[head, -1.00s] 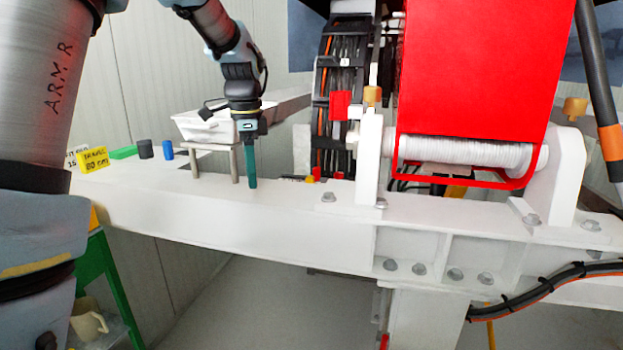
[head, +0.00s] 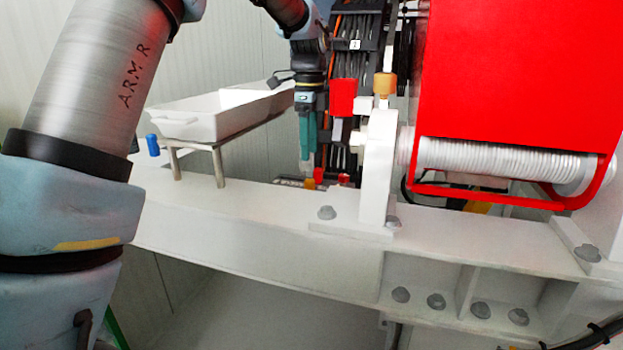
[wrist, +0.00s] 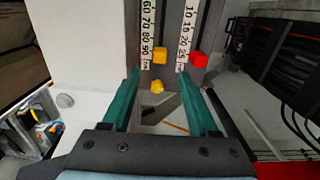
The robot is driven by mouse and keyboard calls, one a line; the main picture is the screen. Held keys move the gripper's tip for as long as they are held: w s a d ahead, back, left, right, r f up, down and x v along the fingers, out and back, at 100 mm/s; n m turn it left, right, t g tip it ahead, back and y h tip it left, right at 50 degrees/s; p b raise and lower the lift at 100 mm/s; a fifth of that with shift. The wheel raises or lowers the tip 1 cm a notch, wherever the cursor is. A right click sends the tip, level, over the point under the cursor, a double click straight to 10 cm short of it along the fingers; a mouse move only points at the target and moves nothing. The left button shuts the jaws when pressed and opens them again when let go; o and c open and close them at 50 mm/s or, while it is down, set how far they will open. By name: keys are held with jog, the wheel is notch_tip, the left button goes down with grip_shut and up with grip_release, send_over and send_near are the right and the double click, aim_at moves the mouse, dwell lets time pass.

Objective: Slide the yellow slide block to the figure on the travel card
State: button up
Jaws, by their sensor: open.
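The yellow slide block (wrist: 160,56) sits on a dark rail beside a scale marked 60 to 90, next to the 90 end. In the head view it shows small (head: 309,184), under my gripper (head: 307,168). In the wrist view my gripper (wrist: 158,74) is open and empty, with one teal finger on each side of the view. The block appears between and beyond the fingertips; I cannot tell whether they touch it. The travel card is not in view now; earlier a yellow card reading about 80 mm stood at the far left of the beam.
A red block (wrist: 199,60) sits close by on the right, beside a 10 to 25 scale. A small yellow piece (wrist: 157,86) lies nearer. A white tray (head: 205,118) on a stand is left of my gripper; a white bracket (head: 378,165) is right.

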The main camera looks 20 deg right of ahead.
aim_at(309, 180)
notch_tip(309, 180, down, 9)
jog(key=shift+f+p, duration=0.2)
jog(key=shift+p, duration=0.6)
grip_shut()
dwell(1.0)
